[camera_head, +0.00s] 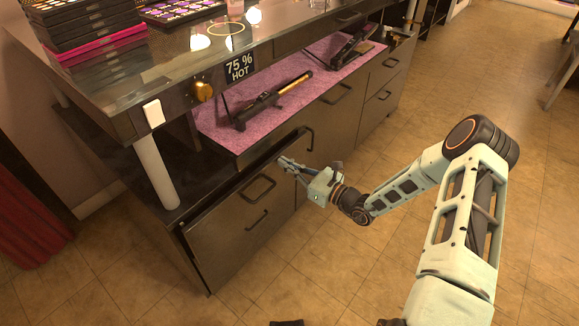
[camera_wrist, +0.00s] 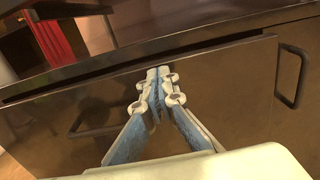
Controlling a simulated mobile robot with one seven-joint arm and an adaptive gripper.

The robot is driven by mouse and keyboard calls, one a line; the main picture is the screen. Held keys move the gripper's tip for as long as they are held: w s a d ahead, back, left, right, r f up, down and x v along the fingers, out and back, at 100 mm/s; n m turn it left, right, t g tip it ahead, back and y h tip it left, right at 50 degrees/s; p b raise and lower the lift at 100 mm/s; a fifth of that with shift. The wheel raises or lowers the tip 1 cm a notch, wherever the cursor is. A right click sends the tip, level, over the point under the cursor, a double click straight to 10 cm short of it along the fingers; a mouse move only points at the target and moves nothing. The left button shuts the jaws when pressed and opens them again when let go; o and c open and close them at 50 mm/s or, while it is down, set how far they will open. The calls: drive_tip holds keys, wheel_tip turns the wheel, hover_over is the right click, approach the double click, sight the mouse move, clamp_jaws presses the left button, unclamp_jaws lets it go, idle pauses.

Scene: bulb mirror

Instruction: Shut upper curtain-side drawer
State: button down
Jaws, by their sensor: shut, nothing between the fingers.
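The upper curtain-side drawer (camera_head: 222,212) is a dark brown front with a dark bar handle (camera_head: 258,188), at the cabinet end nearest the red curtain (camera_head: 28,215). A thin dark gap runs along its top edge, and the front stands slightly proud of the cabinet. In the wrist view the drawer front (camera_wrist: 225,95) fills the middle, with its handle (camera_wrist: 92,125) at left. My gripper (camera_head: 284,163) is shut and empty at the upper right part of the front, right of the handle. It also shows in the wrist view (camera_wrist: 157,72); I cannot tell whether the fingertips touch.
Below is a lower drawer handle (camera_head: 257,220). Another handle (camera_wrist: 291,76) is just to the right. The countertop (camera_head: 130,90) overhangs on a white post (camera_head: 156,172). A pink mat (camera_head: 215,120) with hair irons lies on the shelf. The tiled floor in front is clear.

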sight(275, 157)
drive_tip(key=shift+a, duration=0.1)
drive_tip(key=x, duration=0.4)
drive_tip(key=shift+w+a, duration=0.25)
drive_tip(key=shift+w, duration=0.05)
drive_tip(key=shift+d, duration=0.1)
